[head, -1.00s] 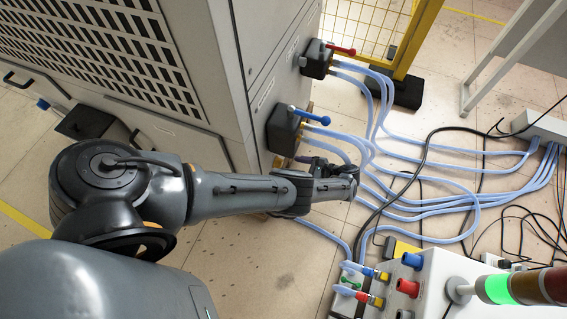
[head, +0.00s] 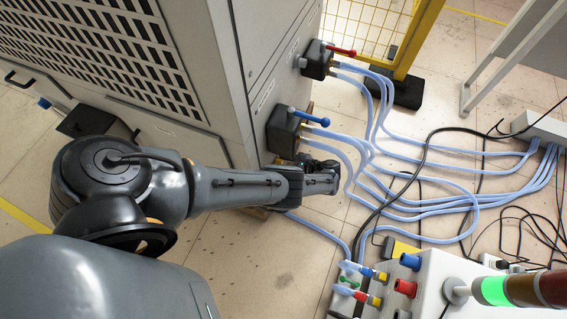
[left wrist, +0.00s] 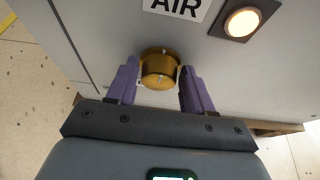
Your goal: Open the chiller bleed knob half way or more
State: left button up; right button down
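The bleed knob, a round brass-coloured knob (left wrist: 159,69), sticks out of the chiller's grey panel in the left wrist view, below a label reading "AIR". My left gripper (left wrist: 159,82) is open, with one purple finger on each side of the knob. A gap shows between the knob and each finger. The knob is hidden in the head view. My right gripper is not in view.
Blue-handled (head: 309,116) and red-handled (head: 341,50) valves with blue hoses (head: 400,205) are close to my left arm. A white box (head: 430,280) with connectors stands at lower right.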

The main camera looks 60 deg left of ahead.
pick_arm(q)
jog(key=shift+d, duration=0.1)
jog(key=c, duration=0.7)
jog(key=shift+o, duration=0.2)
jog(key=shift+f, duration=0.1)
jog(key=m+b, duration=0.1)
jog(key=m+g+h+b, duration=0.1)
jog(key=m, duration=0.1)
jog(key=m+g+b, duration=0.1)
jog(key=b, duration=0.1)
jog(key=shift+w+a+f+h, duration=0.1)
jog(key=shift+w+a+h, duration=0.1)
jog(key=shift+a+h, duration=0.1)
jog(key=shift+m+g, duration=0.3)
jog(key=shift+m, duration=0.2)
